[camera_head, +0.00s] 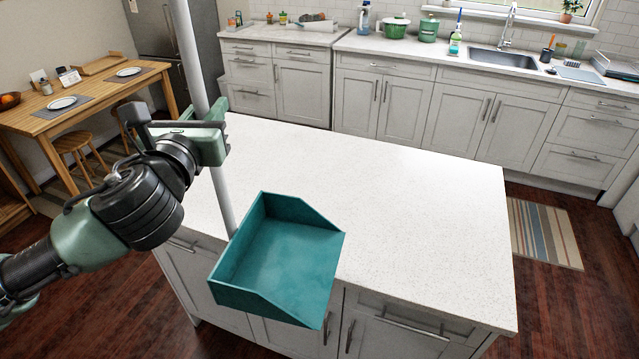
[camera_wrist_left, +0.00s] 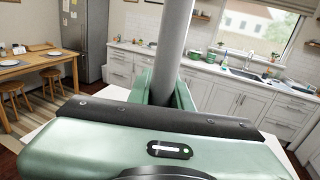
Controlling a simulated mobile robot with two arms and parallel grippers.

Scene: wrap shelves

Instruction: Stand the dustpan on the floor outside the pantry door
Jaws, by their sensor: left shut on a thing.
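The dustpan has a teal pan (camera_head: 285,258) and a long grey handle (camera_head: 192,62) that rises up past the top of the head view. My left gripper (camera_head: 215,132) is shut around the handle, partway up. The pan hangs below the gripper, in front of the island's near left side, with its open side toward the right. In the left wrist view the handle (camera_wrist_left: 175,40) stands between the fingers of the left gripper (camera_wrist_left: 160,88). The pan is hidden in that view. My right gripper is not in view. No pantry door can be made out.
A kitchen island with a bare white top (camera_head: 400,200) fills the middle. A wooden table (camera_head: 85,95) with stools stands at the left. Counters with a sink (camera_head: 502,60) line the back. A striped rug (camera_head: 543,232) lies on the dark wood floor (camera_head: 575,300) at the right.

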